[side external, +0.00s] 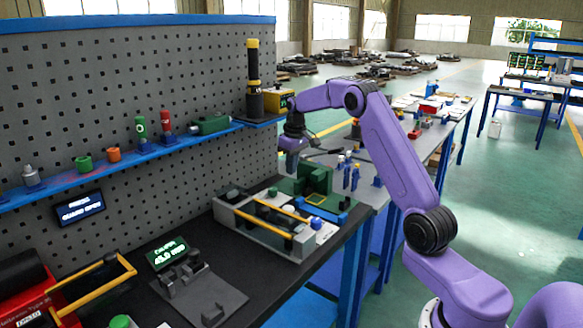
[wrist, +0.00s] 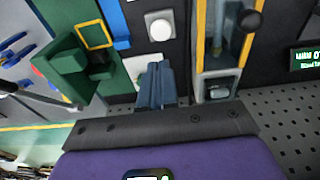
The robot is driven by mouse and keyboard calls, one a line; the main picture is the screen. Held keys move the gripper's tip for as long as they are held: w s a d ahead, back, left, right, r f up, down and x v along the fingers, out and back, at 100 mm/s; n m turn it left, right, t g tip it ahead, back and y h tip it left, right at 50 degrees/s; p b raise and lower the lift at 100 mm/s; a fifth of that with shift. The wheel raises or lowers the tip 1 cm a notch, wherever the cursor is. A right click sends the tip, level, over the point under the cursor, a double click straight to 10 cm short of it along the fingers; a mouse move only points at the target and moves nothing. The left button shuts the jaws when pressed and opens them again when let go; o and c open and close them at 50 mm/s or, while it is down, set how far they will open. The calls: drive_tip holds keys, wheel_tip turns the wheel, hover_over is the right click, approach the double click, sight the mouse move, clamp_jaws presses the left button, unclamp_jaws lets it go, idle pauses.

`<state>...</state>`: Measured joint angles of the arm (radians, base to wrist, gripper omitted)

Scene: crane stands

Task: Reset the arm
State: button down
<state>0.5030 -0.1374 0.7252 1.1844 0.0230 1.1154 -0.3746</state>
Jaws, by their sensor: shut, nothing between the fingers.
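My purple arm reaches in from the right in the side external view. My gripper (side external: 291,160) points down above the back of the bench, behind the green block fixture (side external: 315,178) and close to the pegboard. In the wrist view its grey-blue fingers (wrist: 158,72) are together with nothing between them. The green fixture (wrist: 75,62) shows left of the fingers in that view. A grey frame with yellow rails (side external: 262,222) stands in front, and one yellow rail (wrist: 200,35) shows to the right of the fingers.
The pegboard (side external: 120,85) carries a blue shelf (side external: 110,165) with green, red and orange parts. A dark post with a yellow top (side external: 253,75) stands near my gripper. A grey fixture (side external: 198,290) and a red machine (side external: 35,300) are at front left. Open floor (side external: 490,190) lies right.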

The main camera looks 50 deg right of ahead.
idle(0.6)
drive_tip(key=s+a+r+n, duration=0.1)
drive_tip(key=s+a+n, duration=0.1)
drive_tip(key=s+a, duration=0.5)
drive_tip(key=s+a+r+n, duration=0.2)
drive_tip(key=a, duration=0.9)
drive_tip(key=s+a+r+n, duration=0.1)
drive_tip(key=s+a+n, duration=0.1)
drive_tip(key=s+a, duration=0.5)
drive_tip(key=s+a+f+n, duration=0.1)
drive_tip(key=s+n, duration=0.1)
drive_tip(key=s, duration=0.6)
drive_tip(key=s+a+f+n, duration=0.1)
drive_tip(key=s+n, duration=0.1)
drive_tip(key=s, duration=0.7)
drive_tip(key=s+a+n+g, duration=0.1)
drive_tip(key=s+a+n, duration=0.1)
drive_tip(key=s, duration=0.7)
drive_tip(key=shift+f+n+y, duration=0.3)
drive_tip(key=shift+f, duration=0.1)
drive_tip(key=shift+a, duration=0.1)
